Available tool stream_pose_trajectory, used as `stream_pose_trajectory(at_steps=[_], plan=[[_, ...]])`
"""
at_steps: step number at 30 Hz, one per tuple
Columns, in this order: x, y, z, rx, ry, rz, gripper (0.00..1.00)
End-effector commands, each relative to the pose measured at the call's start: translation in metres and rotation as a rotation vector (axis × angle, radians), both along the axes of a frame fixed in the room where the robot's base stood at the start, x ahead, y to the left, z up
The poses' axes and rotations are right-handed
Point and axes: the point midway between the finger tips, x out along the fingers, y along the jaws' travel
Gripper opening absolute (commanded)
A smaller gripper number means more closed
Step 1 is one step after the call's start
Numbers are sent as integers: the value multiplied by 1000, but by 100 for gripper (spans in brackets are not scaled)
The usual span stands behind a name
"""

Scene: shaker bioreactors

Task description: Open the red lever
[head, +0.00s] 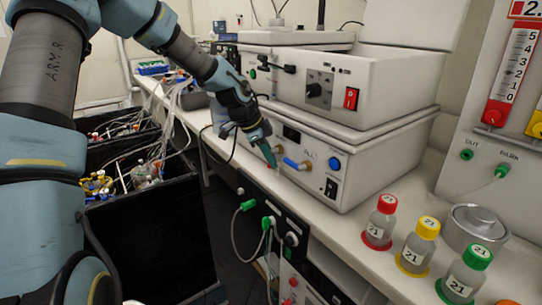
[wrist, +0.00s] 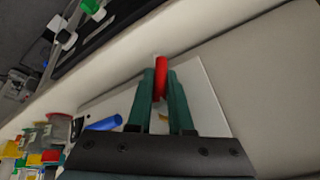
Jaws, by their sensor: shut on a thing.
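The red lever (wrist: 161,66) shows in the wrist view as a rounded red end between my green fingertips. My gripper (wrist: 160,92) is shut on it. In the head view my gripper (head: 270,156) reaches down to the left part of the lower white device's front face. There the fingers hide most of the lever. A blue lever (head: 296,164) sits just to the right of my fingers on the same face, and it also shows in the wrist view (wrist: 103,124).
The lower white device (head: 345,185) stands on a long white bench, with another device (head: 395,80) stacked on it. Bottles with red (head: 387,204), yellow (head: 428,228) and green (head: 478,257) caps stand at the front right. Black open bins (head: 150,230) with tubing stand at the left.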

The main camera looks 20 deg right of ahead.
Motion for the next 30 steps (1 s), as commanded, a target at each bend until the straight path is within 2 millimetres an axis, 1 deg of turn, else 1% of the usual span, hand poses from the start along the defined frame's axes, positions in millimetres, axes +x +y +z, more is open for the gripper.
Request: stream_pose_trajectory(at_steps=[1, 10, 22, 23, 24, 26, 30], plan=[[-1, 0, 5, -5, 35, 2, 0], [-5, -1, 2, -39, 205, 2, 0], [-6, -1, 0, -46, 231, -1, 0], [-6, -1, 0, -47, 230, 0, 20], [-6, -1, 0, -47, 230, 0, 24], [-6, -1, 0, -46, 229, 0, 31], [-6, -1, 0, -46, 229, 0, 31]])
